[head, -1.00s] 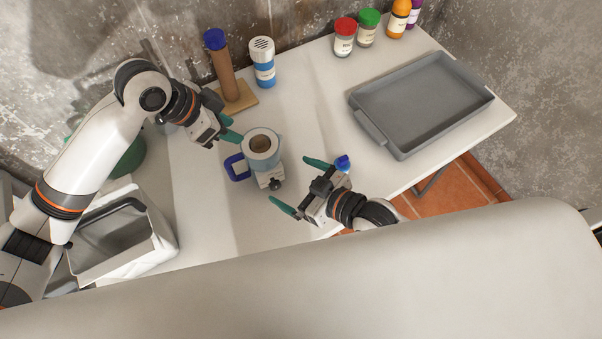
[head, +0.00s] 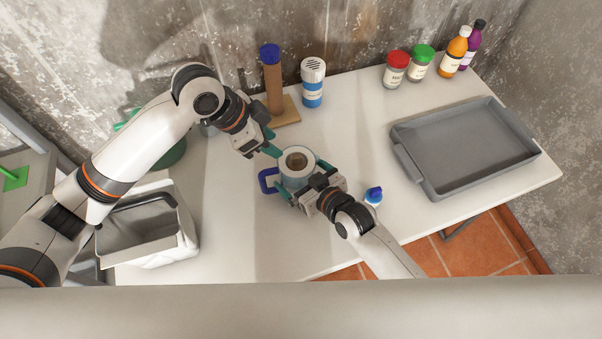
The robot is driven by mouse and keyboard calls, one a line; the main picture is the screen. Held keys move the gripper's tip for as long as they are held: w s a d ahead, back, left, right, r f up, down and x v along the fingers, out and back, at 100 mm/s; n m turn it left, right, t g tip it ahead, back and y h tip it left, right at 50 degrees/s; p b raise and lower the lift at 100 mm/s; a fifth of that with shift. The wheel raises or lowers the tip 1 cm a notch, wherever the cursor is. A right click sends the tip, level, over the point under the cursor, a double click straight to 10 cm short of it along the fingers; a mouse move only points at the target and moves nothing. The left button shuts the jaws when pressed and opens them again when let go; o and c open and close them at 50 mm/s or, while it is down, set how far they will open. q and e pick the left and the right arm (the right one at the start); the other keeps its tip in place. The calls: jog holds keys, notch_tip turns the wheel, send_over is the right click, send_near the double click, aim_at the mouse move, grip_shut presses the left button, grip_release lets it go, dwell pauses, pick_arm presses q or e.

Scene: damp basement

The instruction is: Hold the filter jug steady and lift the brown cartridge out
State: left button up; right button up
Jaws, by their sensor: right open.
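The filter jug (head: 293,181) stands upright on the white table, pale blue with a dark blue handle (head: 267,180) on its left side. The brown cartridge (head: 297,160) shows as a round brown top inside the jug's pale rim. My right gripper (head: 304,181) is open, with its teal fingers on either side of the jug's body; whether they touch it I cannot tell. My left gripper (head: 271,142) is above and to the left of the jug's rim, with its teal fingers apart and nothing between them.
Behind stand a brown post with a blue top (head: 272,85) and a blue-white shaker (head: 313,88). A grey tray (head: 415,172) lies right, with jars and bottles behind it. A small blue-capped item (head: 373,196) is near the front edge. A pale bin (head: 178,247) is at left.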

jog(key=shift+w+a+f, duration=0.15)
jog(key=shift+w, duration=0.05)
